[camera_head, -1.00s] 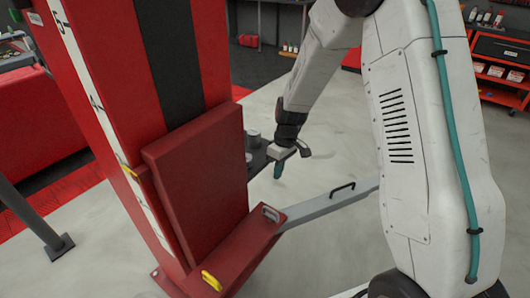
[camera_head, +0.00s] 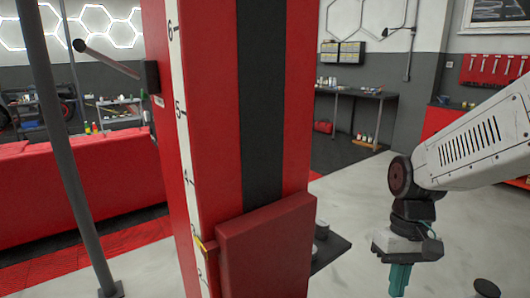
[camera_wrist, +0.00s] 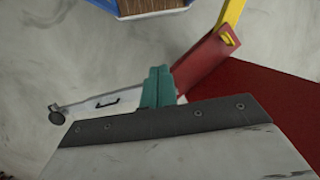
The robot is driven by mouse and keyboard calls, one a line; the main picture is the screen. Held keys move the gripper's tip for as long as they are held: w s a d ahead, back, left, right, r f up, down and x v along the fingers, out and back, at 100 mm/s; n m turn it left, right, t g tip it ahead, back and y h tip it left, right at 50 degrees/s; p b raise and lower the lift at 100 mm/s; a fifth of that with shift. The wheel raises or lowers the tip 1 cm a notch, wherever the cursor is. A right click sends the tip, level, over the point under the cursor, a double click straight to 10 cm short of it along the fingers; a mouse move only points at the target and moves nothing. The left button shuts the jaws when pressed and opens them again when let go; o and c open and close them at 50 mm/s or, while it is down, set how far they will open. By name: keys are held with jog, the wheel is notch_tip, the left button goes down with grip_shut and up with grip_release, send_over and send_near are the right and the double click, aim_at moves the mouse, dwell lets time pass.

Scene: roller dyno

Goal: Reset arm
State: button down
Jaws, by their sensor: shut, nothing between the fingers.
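My gripper (camera_head: 399,281) is at the lower right of the head view, with teal fingers pointing down. The fingers are shut together with nothing between them. The gripper hangs in the air over the pale floor, to the right of the red lift post (camera_head: 265,245). In the wrist view the teal fingers (camera_wrist: 158,88) also show closed together, with the lift's grey arm (camera_wrist: 95,104) and its red base (camera_wrist: 205,65) beyond them. My arm reaches in from the right edge of the head view.
The tall red post with a black stripe and a white number scale fills the middle. A dark post (camera_head: 65,150) stands at left. A workbench (camera_head: 358,95) and a red tool board (camera_head: 495,68) are at the back.

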jog(key=s+d+r+m+t, duration=0.1)
jog(key=s+r+t, duration=0.2)
jog(key=s+r, duration=0.6)
jog(key=shift+s+d+r+t+h, duration=0.15)
jog(key=shift+s+t+h, duration=0.25)
jog(key=shift+s, duration=1.2)
